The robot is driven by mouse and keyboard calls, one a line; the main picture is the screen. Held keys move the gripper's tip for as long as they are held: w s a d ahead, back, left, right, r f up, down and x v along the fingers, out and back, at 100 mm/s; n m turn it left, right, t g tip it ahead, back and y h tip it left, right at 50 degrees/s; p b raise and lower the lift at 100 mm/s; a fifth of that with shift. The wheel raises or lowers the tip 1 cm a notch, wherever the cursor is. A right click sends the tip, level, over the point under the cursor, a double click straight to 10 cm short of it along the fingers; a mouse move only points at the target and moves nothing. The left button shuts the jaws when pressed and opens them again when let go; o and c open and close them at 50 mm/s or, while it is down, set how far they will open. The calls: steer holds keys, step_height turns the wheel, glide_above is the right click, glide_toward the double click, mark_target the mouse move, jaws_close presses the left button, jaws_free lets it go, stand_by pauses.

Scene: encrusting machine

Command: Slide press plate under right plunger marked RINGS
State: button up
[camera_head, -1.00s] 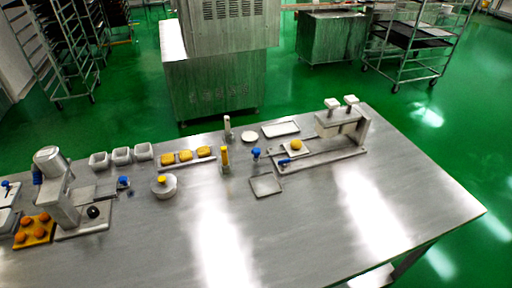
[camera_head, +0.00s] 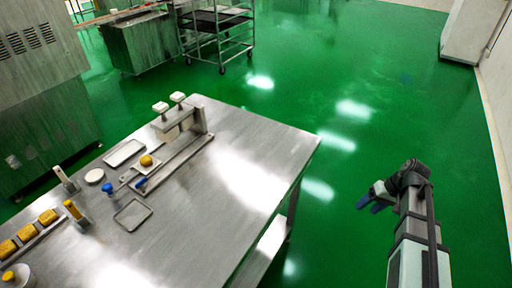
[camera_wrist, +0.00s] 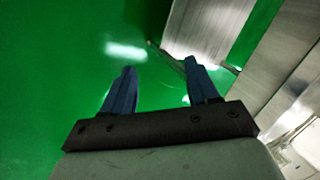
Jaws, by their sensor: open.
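The press (camera_head: 188,120) stands at the far end of the metal table in the head view. It has two plungers with white square tops, the left (camera_head: 160,107) and the right (camera_head: 178,97). The RINGS marking is too small to read. The press plate (camera_head: 152,169) lies on the press's base rail in front of the plungers, with an orange-yellow piece (camera_head: 146,160) on it and a blue handle (camera_head: 141,183) beside it. My gripper (camera_head: 370,202) is off the table's right side, above the floor, far from the plate. Its blue fingers (camera_wrist: 158,80) are apart and empty.
A white tray (camera_head: 124,153), white disc (camera_head: 94,176), blue-topped tool (camera_head: 108,189) and shallow metal tray (camera_head: 132,215) lie near the press. Yellow blocks (camera_head: 27,233) are at the left. The table's right part (camera_head: 240,190) is clear. Green floor surrounds it.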

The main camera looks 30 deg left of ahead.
steer(key=w+a+r+n, duration=0.1)
steer(key=w+a+r, duration=0.2)
steer(key=a+r, duration=0.45)
steer(key=shift+n+h, duration=0.3)
steer(key=shift+h, duration=0.5)
steer(key=s+a+r, duration=0.1)
steer(key=a, duration=0.6)
steer(key=s+a+r, duration=0.1)
steer(key=a+r, duration=0.1)
steer(key=a, duration=0.5)
steer(key=s+a+r, duration=0.2)
steer(key=a, duration=0.5)
steer(key=shift+r, duration=0.15)
steer(key=s+a+r+h, duration=0.1)
steer(key=s+a, duration=0.2)
steer(key=a, duration=0.3)
steer(key=s+a+r, duration=0.2)
steer(key=s+a, duration=0.1)
steer(key=a, duration=0.3)
step_height(320, 180, up, 10)
steer(key=t+h, duration=0.2)
glide_above(106, 186)
step_height(106, 186, down, 12)
steer(key=shift+f, duration=0.25)
